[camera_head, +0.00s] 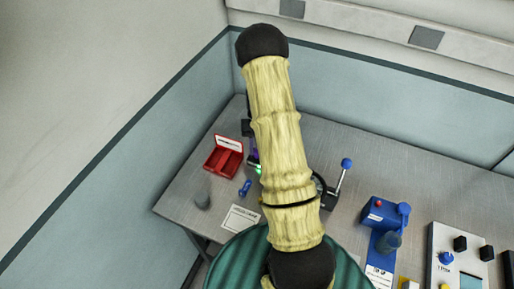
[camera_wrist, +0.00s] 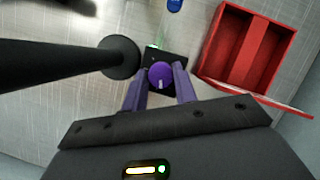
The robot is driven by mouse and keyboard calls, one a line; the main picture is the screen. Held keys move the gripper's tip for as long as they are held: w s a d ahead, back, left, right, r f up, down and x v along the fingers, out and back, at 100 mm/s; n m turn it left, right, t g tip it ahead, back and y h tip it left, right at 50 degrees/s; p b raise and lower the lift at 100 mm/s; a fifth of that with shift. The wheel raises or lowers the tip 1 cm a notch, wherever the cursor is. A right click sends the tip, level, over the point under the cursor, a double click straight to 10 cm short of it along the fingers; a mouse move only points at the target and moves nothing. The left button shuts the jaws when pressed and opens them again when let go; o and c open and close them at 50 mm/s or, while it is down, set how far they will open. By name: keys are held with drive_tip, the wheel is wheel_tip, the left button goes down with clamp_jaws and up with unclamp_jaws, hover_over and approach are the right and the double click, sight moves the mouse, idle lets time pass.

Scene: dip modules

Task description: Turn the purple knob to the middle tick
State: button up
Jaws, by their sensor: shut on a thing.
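The purple knob (camera_wrist: 160,74) sits on a small black box (camera_wrist: 178,57) in the wrist view. A pale pointer mark shows on the knob, on the side toward my gripper's palm. My gripper (camera_wrist: 160,80) has one finger on each side of the knob and is shut on it. The tick marks cannot be made out; the fingers and knob cover part of the box face. In the head view my arm hides most of this spot, and only a small purple patch shows beside the arm.
A red two-compartment tray (camera_wrist: 246,48) stands close to the right of the box in the wrist view. A dark post with a round foot (camera_wrist: 118,57) stands to the left. In the head view a blue-knobbed lever (camera_head: 338,180) and a blue device (camera_head: 382,215) stand right of my arm.

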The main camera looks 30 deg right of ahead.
drive_tip(key=shift+d+m+t+y, duration=0.1)
drive_tip(key=shift+m+t+y, duration=0.3)
drive_tip(key=shift+m, duration=0.8)
drive_tip(key=o, duration=1)
drive_tip(key=shift+r, duration=0.1)
drive_tip(key=b+v, duration=0.3)
drive_tip(key=v, duration=1.4)
drive_tip(key=shift+w+d+r, duration=0.1)
drive_tip(key=shift+c, duration=0.2)
